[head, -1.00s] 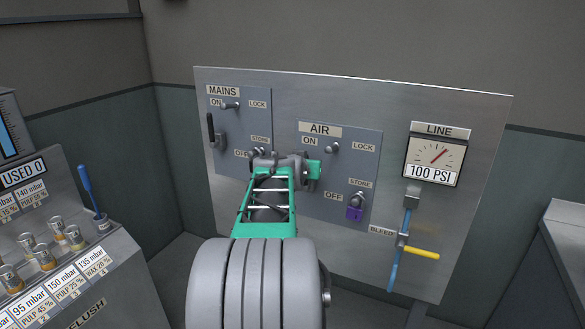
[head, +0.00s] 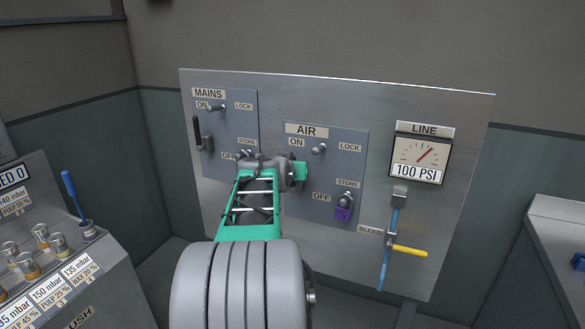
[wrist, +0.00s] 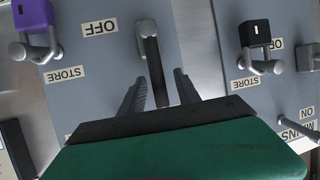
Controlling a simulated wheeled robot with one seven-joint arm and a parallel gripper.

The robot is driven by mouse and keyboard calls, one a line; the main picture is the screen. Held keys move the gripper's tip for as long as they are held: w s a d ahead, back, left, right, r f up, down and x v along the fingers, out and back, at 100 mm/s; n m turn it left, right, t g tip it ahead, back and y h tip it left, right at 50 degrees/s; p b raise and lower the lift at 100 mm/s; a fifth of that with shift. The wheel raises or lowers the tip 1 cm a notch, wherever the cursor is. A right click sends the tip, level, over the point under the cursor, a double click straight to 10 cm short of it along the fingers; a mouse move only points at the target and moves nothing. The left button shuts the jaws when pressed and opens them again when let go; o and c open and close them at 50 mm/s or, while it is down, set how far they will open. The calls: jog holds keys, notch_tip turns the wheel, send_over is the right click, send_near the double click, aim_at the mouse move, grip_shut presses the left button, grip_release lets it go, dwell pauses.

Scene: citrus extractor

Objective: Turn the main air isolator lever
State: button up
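The air isolator panel (head: 345,135) is a grey plate labelled AIR, with ON at the top and OFF lower down. Its lever is hidden behind my gripper (head: 298,173) in the head view. In the wrist view, which sees the plate upside down, the lever (wrist: 153,62) is a dark grey bar beside the OFF label. My gripper (wrist: 160,92) has its two fingers apart, one on each side of the lever's near end. I see gaps between fingers and bar, though depth is hard to judge. A purple padlock (head: 343,214) hangs on the STORE peg.
The MAINS panel (head: 225,110) with its black lever (head: 199,130) is left of the air panel. A black padlock (wrist: 255,33) hangs there. A console (head: 50,280) stands at left.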

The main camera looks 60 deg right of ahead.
jog(key=b+v, duration=0.1)
jog(key=v, duration=0.6)
jog(key=shift+a+b, duration=0.35)
jog(key=shift+b, duration=0.05)
jog(key=shift+s+r, duration=0.1)
jog(key=shift+s, duration=0.05)
